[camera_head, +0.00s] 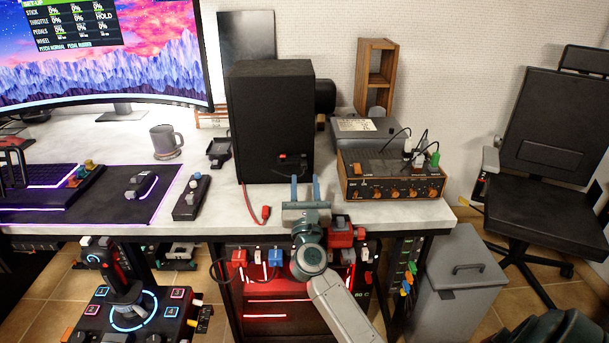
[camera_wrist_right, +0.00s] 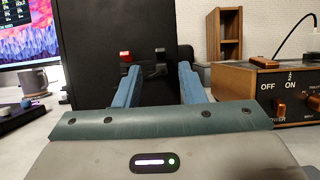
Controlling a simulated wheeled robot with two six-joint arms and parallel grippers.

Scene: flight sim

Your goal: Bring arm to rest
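My right gripper (camera_head: 305,184) is at the front edge of the desk, pointing at the back of the black speaker box (camera_head: 268,115). Its two blue fingers stand apart with nothing between them. In the right wrist view the open fingers (camera_wrist_right: 158,82) frame the lower part of the speaker (camera_wrist_right: 115,40), with a black plug (camera_wrist_right: 155,65) on it seen beyond the gap. The gripper appears apart from the speaker. My right arm comes up from below, in front of the desk. My left gripper is not in view.
The wooden-sided switch box (camera_head: 390,177) with cables stands to the right. A red plug on a lead (camera_head: 265,213) lies left of the gripper at the desk edge. A grey mug (camera_head: 165,141), a joystick (camera_head: 120,280), a grey bin (camera_head: 460,270) and a chair (camera_head: 550,150) are around.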

